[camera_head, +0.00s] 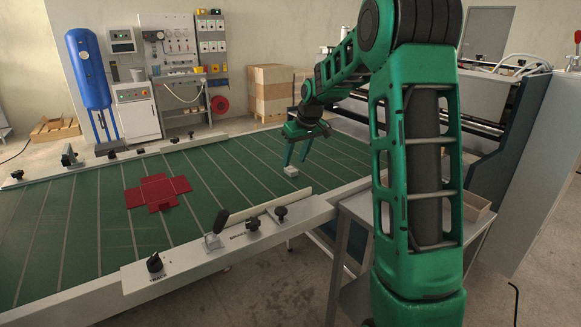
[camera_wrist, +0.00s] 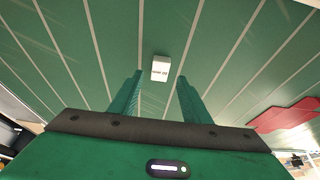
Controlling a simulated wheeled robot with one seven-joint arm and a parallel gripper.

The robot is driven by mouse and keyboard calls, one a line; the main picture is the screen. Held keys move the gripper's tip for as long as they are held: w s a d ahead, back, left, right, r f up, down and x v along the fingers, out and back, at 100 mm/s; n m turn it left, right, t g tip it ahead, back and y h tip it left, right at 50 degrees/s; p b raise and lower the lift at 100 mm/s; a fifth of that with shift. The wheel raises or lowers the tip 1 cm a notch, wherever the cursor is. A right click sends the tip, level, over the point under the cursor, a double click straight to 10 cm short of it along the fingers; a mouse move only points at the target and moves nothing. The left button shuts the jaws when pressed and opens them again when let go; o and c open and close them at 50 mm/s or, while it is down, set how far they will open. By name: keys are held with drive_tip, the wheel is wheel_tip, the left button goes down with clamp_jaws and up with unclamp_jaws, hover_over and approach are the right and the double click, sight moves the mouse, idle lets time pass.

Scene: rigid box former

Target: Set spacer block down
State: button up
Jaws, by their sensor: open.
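The spacer block is a small white block (camera_head: 291,171) on the green belt surface, near the belt's front rail. It also shows in the wrist view (camera_wrist: 160,68), past and between the fingertips, with faint dark marking on one face. My gripper (camera_head: 296,163) is open and points down at the belt, with its green fingers just above or beside the block. In the wrist view the two fingers (camera_wrist: 160,84) are spread apart with nothing between them. I cannot tell the exact gap between fingertips and block.
A red cross-shaped box blank (camera_head: 158,191) lies flat on the belt to the left. The front rail (camera_head: 235,238) carries several knobs and a lever. The green belt (camera_head: 232,170) between blank and block is clear. A machine (camera_head: 490,105) stands at the right.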

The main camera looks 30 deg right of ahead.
drive_tip(key=v, duration=0.8)
drive_tip(key=s+a+f+m+g, duration=0.1)
drive_tip(key=s+a+f+m, duration=0.1)
drive_tip(key=s, duration=1.2)
drive_tip(key=s+a+f+m+g, duration=0.2)
drive_tip(key=s+a+f, duration=0.1)
drive_tip(key=s, duration=1.1)
drive_tip(key=s+a+f+m+g, duration=0.1)
drive_tip(key=s+a+f+m, duration=0.1)
drive_tip(key=s, duration=1.1)
wheel_tip(320, 180, down, 3)
drive_tip(key=shift+s+a+r+m+g, duration=0.15)
drive_tip(key=shift+s+a+m+g, duration=0.2)
drive_tip(key=shift+a, duration=0.2)
drive_tip(key=shift+w+f, duration=0.35)
drive_tip(key=shift+w, duration=0.4)
drive_tip(key=shift+c, duration=0.6)
drive_tip(key=shift+s+r, duration=0.1)
drive_tip(key=shift+s, duration=0.05)
drive_tip(key=shift+c, duration=0.9)
drive_tip(key=shift+a, duration=0.15)
